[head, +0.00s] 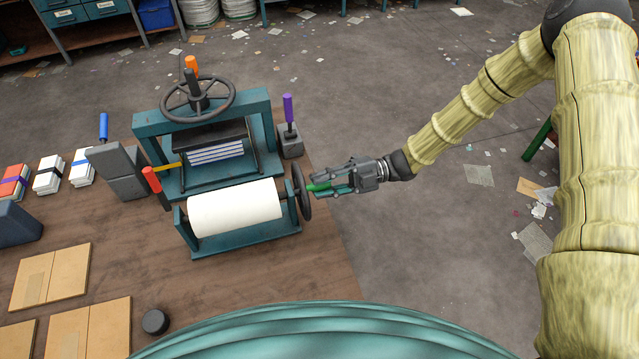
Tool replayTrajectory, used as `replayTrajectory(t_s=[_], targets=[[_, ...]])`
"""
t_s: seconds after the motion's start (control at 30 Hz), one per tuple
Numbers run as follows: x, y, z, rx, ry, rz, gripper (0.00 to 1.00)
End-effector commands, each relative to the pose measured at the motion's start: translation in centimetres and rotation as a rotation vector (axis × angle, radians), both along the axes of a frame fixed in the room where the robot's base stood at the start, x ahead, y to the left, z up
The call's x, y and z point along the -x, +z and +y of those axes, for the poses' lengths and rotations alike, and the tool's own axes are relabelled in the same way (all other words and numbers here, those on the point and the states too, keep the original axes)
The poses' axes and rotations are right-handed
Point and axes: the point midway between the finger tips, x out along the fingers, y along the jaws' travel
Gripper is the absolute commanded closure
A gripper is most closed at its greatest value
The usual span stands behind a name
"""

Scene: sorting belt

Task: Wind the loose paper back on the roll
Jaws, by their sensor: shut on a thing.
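The white paper roll (235,208) lies across a teal stand (247,240) on the brown table. A dark handwheel (301,192) is on the right end of the stand. A green handle (320,187) sticks out from the wheel to the right. My gripper (322,187) comes in from the right and is shut on this green handle. The fingers hide part of the handle. No hanging loose end of paper can be made out from this view.
A teal press (215,177) with a handwheel stands just behind the roll. A purple-handled block (290,140) is behind my gripper, and a red-handled lever (155,186) is left of the roll. Cardboard pieces (52,276) and a black puck (155,322) lie in front on the left.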

Motion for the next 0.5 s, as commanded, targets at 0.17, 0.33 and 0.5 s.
replayTrajectory(t_s=[0.17,0.33,0.5], targets=[[-0.05,0.08,0.03,-0.001,-0.001,-0.002,1.00],[-0.05,0.08,0.04,-0.001,-0.001,-0.002,0.61],[-0.03,0.05,0.03,-0.001,-0.001,-0.002,0.54]])
